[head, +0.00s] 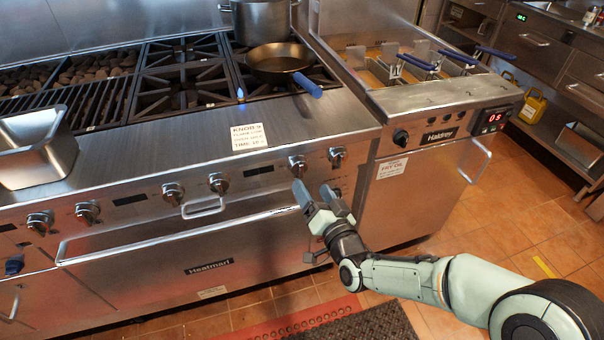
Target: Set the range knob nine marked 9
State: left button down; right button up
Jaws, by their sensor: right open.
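The range's front panel carries a row of silver knobs. Two of them, a knob (297,166) and a knob (337,156), sit at the right end. Others are a knob (218,183) and a knob (172,192) further left. Any number marks are too small to read, so I cannot tell which is nine. A white label (248,136) above the panel begins "KNOB 9". My right gripper (314,190) is open and empty, just below the two right-end knobs, and appears apart from them. My left gripper is not in view.
The oven door handle (120,241) runs along the front below the knobs. A pan (280,63) with a blue handle sits on the burners, its handle toward the front edge. The fryer (430,150) stands at right. A steel tray (36,146) is at left.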

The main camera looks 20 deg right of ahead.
aim_at(302, 172)
jog(key=w, duration=0.4)
jog(key=w+a, duration=0.1)
jog(key=w, duration=0.2)
jog(key=shift+b, duration=0.35)
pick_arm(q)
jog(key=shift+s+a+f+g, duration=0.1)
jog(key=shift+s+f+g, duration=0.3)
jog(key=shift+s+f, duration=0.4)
pick_arm(e)
jog(key=shift+d, duration=0.1)
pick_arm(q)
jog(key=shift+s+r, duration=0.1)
pick_arm(e)
jog(key=c, duration=1)
